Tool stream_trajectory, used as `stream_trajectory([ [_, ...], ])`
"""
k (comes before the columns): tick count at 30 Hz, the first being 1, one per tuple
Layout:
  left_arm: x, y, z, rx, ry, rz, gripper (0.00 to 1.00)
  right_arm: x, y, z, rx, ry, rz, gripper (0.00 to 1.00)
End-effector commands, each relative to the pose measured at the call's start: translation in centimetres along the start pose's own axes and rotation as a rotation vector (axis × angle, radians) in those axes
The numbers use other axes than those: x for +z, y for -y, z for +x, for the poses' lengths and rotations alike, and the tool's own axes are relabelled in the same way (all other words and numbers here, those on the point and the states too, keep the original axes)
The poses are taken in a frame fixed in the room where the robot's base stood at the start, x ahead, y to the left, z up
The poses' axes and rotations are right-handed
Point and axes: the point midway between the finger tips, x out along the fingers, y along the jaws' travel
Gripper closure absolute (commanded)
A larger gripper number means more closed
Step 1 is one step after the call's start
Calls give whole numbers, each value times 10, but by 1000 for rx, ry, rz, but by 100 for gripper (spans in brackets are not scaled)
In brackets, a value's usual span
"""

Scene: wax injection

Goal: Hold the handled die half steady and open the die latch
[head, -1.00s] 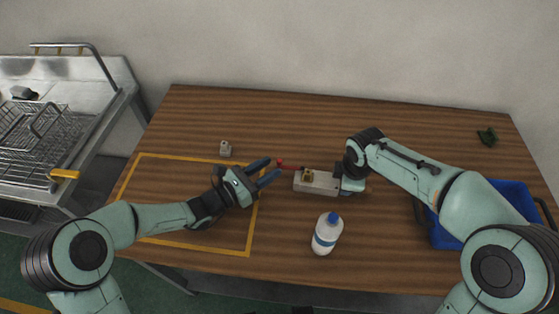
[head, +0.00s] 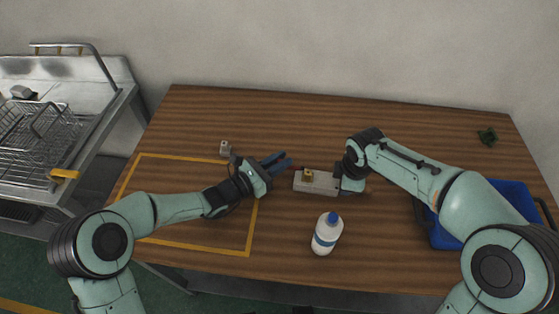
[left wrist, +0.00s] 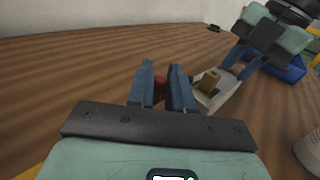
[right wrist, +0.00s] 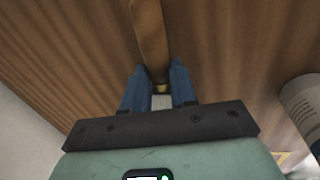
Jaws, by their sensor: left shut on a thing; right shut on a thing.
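The die is a long grey block (head: 317,184) with a brass piece (head: 308,174) on top, lying on the wooden table. It also shows in the left wrist view (left wrist: 232,100), right of my left fingers. My left gripper (head: 288,161) is at the die's left end, its fingers closed around the red latch part (left wrist: 160,87), which they mostly hide. My right gripper (head: 342,182) is at the die's right end. In the right wrist view its fingers (right wrist: 160,88) are shut on a brown handle (right wrist: 150,45). My right gripper hides that end of the die in the head view.
A white bottle (head: 325,236) with a blue cap stands in front of the die. A small grey block (head: 225,148) lies to the left near a yellow outline (head: 205,250). A blue crate (head: 445,236) is at the right, partly behind my right arm.

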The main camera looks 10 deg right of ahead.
Motion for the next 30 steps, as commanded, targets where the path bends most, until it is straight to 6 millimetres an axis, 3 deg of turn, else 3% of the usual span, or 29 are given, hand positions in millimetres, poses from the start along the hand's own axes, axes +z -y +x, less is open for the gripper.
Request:
stream_trajectory([
  [14,0,-3,3,-61,1,0,100,0,-1,-1,2,0,0,100],
  [15,0,-3,3,-61,1,0,77,0,-1,-1,2,0,0,100],
  [17,0,-3,3,-61,1,0,62,0,-1,-1,2,0,0,100],
  [26,0,-3,2,-61,0,1,62,0,0,-1,2,0,0,100],
  [30,0,-5,-11,-59,0,1,62,0,0,-1,2,0,0,100],
])
